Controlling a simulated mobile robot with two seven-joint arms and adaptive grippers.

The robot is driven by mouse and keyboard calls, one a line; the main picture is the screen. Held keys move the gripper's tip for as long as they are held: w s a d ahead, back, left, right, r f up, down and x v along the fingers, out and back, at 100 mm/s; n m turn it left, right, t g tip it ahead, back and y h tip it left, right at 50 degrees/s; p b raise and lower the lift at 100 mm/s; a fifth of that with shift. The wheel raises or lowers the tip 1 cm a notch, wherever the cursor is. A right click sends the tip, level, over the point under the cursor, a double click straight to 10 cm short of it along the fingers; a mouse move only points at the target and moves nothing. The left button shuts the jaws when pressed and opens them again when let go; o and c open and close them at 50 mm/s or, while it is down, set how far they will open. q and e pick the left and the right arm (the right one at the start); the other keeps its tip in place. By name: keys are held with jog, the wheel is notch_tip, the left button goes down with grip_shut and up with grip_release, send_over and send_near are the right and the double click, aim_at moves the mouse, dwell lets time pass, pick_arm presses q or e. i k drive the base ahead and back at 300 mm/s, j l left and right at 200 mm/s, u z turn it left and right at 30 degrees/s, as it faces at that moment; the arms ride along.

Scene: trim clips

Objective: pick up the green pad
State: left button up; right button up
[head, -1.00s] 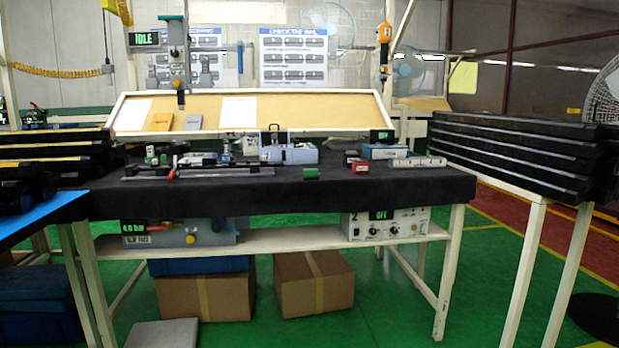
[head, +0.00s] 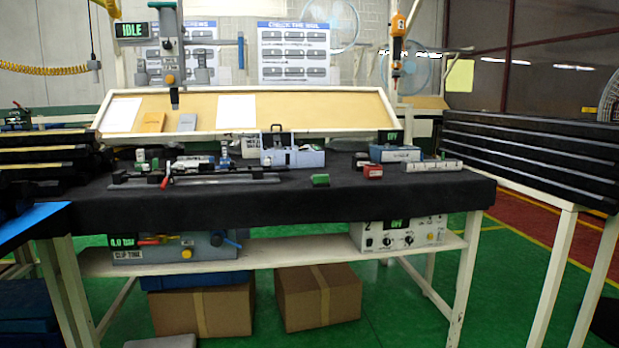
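The green pad (head: 320,180) is a small block with a green top and darker sides. It lies flat on the black-covered workbench (head: 400,194), near the front edge and a little right of the middle. Nothing touches it. Neither of my grippers shows in the head view.
Left of the pad lies a long fixture (head: 195,179) with a red lever. Behind it stands a grey-blue box (head: 292,152). To the right are a red block (head: 372,171) and a grey strip (head: 435,165). Black racks (head: 530,160) flank the bench; green floor lies in front.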

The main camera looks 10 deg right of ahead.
aim_at(319, 180)
jog(key=i+j+z, duration=0.75)
jog(key=l, duration=0.1)
